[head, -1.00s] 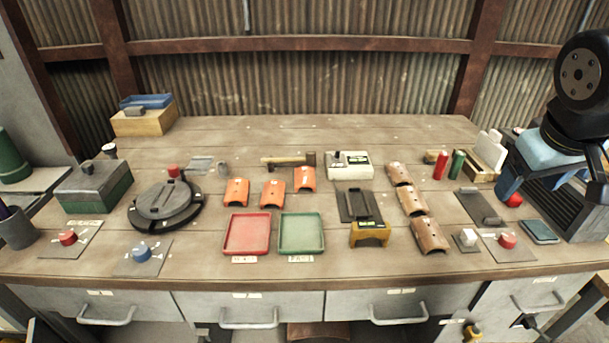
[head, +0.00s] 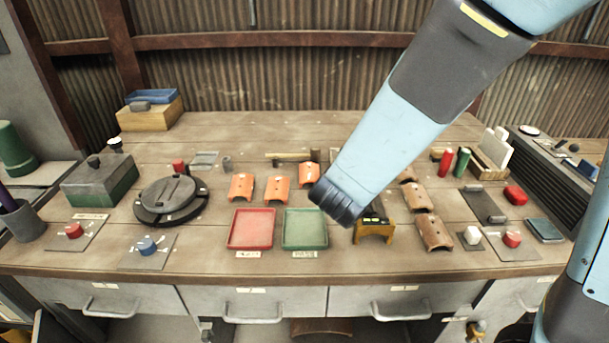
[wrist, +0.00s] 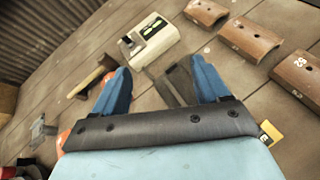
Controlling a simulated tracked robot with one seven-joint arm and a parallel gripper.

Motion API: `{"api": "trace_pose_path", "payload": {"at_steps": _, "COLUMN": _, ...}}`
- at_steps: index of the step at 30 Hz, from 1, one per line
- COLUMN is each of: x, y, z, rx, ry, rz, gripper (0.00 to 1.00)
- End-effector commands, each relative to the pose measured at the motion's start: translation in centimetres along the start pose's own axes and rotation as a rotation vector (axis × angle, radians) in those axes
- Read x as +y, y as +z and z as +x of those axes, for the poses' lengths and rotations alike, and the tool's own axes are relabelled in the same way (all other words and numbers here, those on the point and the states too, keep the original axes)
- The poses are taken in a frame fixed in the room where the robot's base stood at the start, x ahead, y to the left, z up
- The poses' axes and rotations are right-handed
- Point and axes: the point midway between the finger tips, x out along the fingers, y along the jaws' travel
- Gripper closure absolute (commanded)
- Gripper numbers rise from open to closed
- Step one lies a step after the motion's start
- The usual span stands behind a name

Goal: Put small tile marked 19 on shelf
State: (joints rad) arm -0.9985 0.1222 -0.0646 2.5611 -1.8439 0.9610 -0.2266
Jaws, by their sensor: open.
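Three small orange curved tiles (head: 241,187) (head: 277,189) (head: 309,175) lie left of my arm's end. Three larger brown curved tiles (head: 417,197) lie in a line to its right. In the wrist view the brown tiles (wrist: 249,38) carry pale markings, the nearest perhaps 29. No 19 is readable, and I cannot tell which tile bears it. Orange edges (wrist: 65,137) show beside my gripper. My gripper (wrist: 160,85) is open and empty, its blue fingers apart above the table near a dark grey plate (wrist: 178,84). In the head view my arm hides the fingers. I cannot identify a shelf for certain.
A red tray (head: 251,229) and a green tray (head: 304,229) stand at the front middle. A yellow stand (head: 375,232) is partly behind my arm. A hammer (wrist: 92,82) and a white device (wrist: 150,42) lie farther back.

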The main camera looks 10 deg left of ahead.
Motion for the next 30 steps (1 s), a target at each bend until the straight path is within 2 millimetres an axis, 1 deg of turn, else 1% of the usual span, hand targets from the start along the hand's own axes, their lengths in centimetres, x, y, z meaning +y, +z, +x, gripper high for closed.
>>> {"api": "trace_pose_path", "payload": {"at_steps": 1, "x": 1.9, "y": -2.0, "z": -0.5, "rx": 0.008, "ry": 0.066, "rz": -0.090, "gripper": 0.26}}
{"api": "trace_pose_path", "payload": {"at_steps": 3, "x": 4.0, "y": -4.2, "z": -1.2, "rx": 0.011, "ry": 0.148, "rz": -0.193, "gripper": 0.26}}
{"api": "trace_pose_path", "payload": {"at_steps": 6, "x": 6.3, "y": -6.7, "z": -2.2, "rx": 0.014, "ry": 0.240, "rz": -0.303, "gripper": 0.26}}
{"api": "trace_pose_path", "payload": {"at_steps": 9, "x": 7.5, "y": -8.3, "z": -2.9, "rx": 0.015, "ry": 0.295, "rz": -0.368, "gripper": 0.26}}
{"api": "trace_pose_path", "payload": {"at_steps": 11, "x": 7.9, "y": -8.8, "z": -2.9, "rx": 0.015, "ry": 0.313, "rz": -0.387, "gripper": 0.26}}
{"api": "trace_pose_path", "payload": {"at_steps": 14, "x": 8.1, "y": -9.2, "z": -2.3, "rx": 0.013, "ry": 0.327, "rz": -0.399, "gripper": 0.26}}
{"api": "trace_pose_path", "payload": {"at_steps": 24, "x": 9.8, "y": -9.5, "z": 3.1, "rx": 0.013, "ry": 0.326, "rz": -0.396, "gripper": 0.26}}
{"api": "trace_pose_path", "payload": {"at_steps": 27, "x": 10.1, "y": -9.6, "z": 4.1, "rx": 0.013, "ry": 0.327, "rz": -0.396, "gripper": 0.26}}
{"api": "trace_pose_path", "payload": {"at_steps": 30, "x": 10.3, "y": -9.6, "z": 4.7, "rx": 0.012, "ry": 0.327, "rz": -0.395, "gripper": 0.26}}
